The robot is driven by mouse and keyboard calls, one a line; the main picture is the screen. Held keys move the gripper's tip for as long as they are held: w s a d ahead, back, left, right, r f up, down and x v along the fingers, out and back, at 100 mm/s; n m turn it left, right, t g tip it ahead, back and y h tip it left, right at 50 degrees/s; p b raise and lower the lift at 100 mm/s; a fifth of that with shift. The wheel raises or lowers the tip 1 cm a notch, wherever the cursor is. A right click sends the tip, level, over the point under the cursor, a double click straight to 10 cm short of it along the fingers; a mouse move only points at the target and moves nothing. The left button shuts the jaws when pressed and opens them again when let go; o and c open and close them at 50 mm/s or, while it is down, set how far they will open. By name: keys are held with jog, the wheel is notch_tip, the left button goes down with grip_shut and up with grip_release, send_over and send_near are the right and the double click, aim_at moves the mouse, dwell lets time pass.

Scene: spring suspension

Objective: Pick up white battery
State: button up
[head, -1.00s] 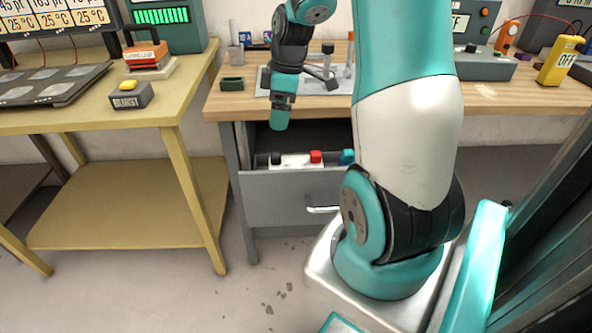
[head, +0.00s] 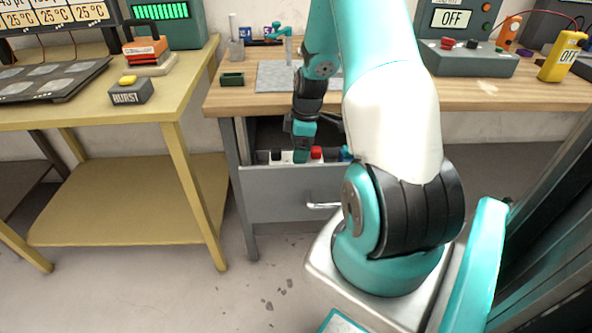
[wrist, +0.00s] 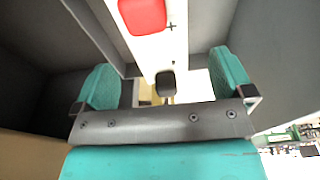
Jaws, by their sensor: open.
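The white battery (wrist: 172,50) lies in the open drawer (head: 285,195). In the wrist view it has a red terminal with a plus mark beside it and a black terminal. In the head view only a little of the white body (head: 287,157) shows beside my gripper (head: 301,150). My gripper also shows in the wrist view (wrist: 166,76), open, with one teal finger on each side of the battery's black-terminal end. Gaps show between the fingers and the battery, and I cannot tell how deep the fingers reach.
The drawer's walls stand close around my gripper, and a teal item (head: 346,153) sits to the right of the battery. The wooden worktop (head: 470,95) is above the drawer. A yellow table (head: 140,115) stands at the left.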

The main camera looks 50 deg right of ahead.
jog(key=f, duration=0.4)
jog(key=shift+w+a+f, duration=0.15)
jog(key=shift+w+f, duration=0.15)
jog(key=shift+f, duration=0.1)
jog(key=c, duration=1.8)
jog(key=shift+w+r, duration=0.1)
jog(key=shift+r, duration=0.05)
grip_shut()
